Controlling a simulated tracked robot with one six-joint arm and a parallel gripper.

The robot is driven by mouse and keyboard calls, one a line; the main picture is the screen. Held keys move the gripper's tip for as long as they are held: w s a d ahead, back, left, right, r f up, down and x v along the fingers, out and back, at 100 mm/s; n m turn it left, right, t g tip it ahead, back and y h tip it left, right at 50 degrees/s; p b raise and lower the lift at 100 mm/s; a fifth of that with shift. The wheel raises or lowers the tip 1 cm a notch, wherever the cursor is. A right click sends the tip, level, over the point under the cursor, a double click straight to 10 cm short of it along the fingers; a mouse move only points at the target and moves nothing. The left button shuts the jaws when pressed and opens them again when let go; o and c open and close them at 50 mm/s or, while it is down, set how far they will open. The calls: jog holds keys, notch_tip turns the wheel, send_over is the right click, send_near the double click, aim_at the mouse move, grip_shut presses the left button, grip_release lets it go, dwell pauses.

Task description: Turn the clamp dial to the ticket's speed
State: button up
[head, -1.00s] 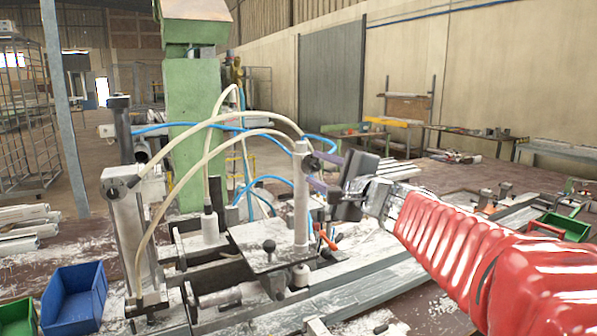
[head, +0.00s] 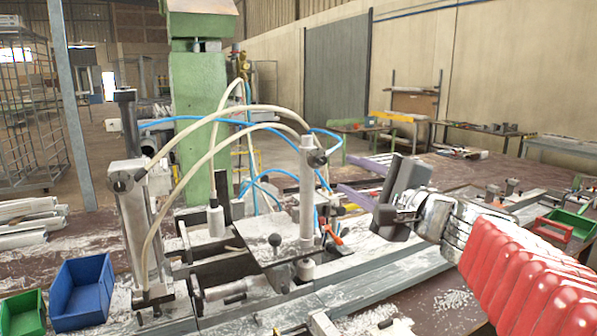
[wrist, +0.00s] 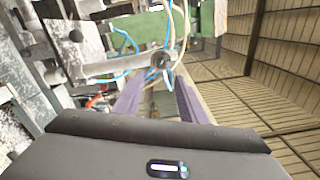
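The clamp bench has an upright pale cylinder (head: 307,200) with a dark round knob (head: 318,158) at its top. The cylinder and a dark round end piece (wrist: 161,61) also show in the wrist view. I cannot tell for sure which part is the clamp dial, and no scale or number is readable. No ticket can be made out. My gripper (head: 342,173) is to the right of the cylinder, apart from it. Its two purple fingers stand apart with nothing between them, as the wrist view (wrist: 157,97) also shows.
Cream and blue hoses arch over the clamp. A second upright cylinder (head: 143,235) stands at left. A blue bin (head: 80,292) and green bins sit at the sides. A long metal profile (head: 370,282) crosses the bench.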

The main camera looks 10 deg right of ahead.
jog(key=shift+v, duration=1.9)
jog(key=s+a+f+n+g+h, duration=0.2)
jog(key=s+f+n+g, duration=0.3)
jog(key=s+f+n, duration=0.4)
jog(key=s+a+f+n+g+h, duration=0.3)
jog(key=s+f+n+g, duration=0.3)
jog(key=f, duration=1.3)
jog(key=s+n, duration=0.3)
jog(key=s, duration=0.2)
jog(key=shift+a+f+g+h, duration=0.2)
jog(key=shift+f+g+h, duration=0.1)
jog(key=shift+s+d, duration=0.1)
jog(key=shift+s, duration=0.05)
